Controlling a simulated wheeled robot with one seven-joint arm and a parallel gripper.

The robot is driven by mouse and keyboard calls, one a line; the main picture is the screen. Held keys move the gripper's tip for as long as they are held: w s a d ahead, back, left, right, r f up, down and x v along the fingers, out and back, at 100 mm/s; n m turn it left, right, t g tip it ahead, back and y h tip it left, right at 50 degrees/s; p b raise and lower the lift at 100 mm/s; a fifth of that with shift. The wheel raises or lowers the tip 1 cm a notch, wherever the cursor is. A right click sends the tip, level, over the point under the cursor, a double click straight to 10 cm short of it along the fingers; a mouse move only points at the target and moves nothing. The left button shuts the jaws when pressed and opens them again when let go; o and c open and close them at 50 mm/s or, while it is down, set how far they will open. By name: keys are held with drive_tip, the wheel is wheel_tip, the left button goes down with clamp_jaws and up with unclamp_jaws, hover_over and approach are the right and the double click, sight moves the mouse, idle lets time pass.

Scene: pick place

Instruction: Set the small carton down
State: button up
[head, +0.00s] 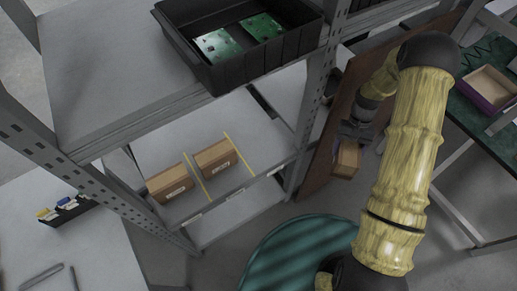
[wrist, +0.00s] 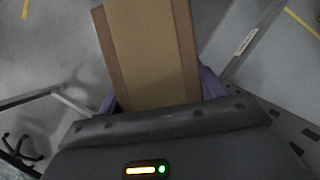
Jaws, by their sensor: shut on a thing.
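The small carton (head: 346,157) is a brown cardboard box held in my gripper (head: 352,138), to the right of the shelf rack in the head view. In the wrist view the carton (wrist: 150,50) fills the upper middle, with a lighter tape band along it. My gripper is shut on it; the purple finger pads (wrist: 158,92) show at both sides of the box. The carton is in the air, and no surface touching it can be seen.
A black bin (head: 240,75) with green circuit boards sits above. A green table (head: 470,115) at right holds an open box (head: 487,88).

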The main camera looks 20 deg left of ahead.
wheel_tip(320, 180, down, 14)
drive_tip(key=s+a+b, duration=0.1)
drive_tip(key=s+b, duration=0.1)
drive_tip(key=b, duration=1.6)
drive_tip(key=s+a+n+h, duration=0.2)
drive_tip(key=s+a+n, duration=0.1)
drive_tip(key=a+n, duration=0.3)
drive_tip(key=w+a+r+n+t, duration=0.2)
drive_tip(key=w+a+r+n, duration=0.1)
drive_tip(key=a+n, duration=0.4)
drive_tip(key=w+a+r+n+t+b, duration=0.1)
drive_tip(key=w+a+r+n+t, duration=0.2)
drive_tip(key=a+n, duration=0.4)
drive_tip(key=w+a+r+n+t+b, duration=0.1)
drive_tip(key=w+a+r+n+t, duration=0.2)
drive_tip(key=a, duration=0.9)
wheel_tip(320, 180, up, 3)
drive_tip(key=w+n, duration=0.2)
drive_tip(key=n, duration=0.2)
drive_tip(key=shift+a+n+h, duration=0.2)
drive_tip(key=shift+n+h, duration=0.1)
drive_tip(key=shift+h, duration=0.1)
drive_tip(key=shift+f, duration=0.25)
wheel_tip(320, 180, down, 6)
drive_tip(key=shift+b, duration=0.3)
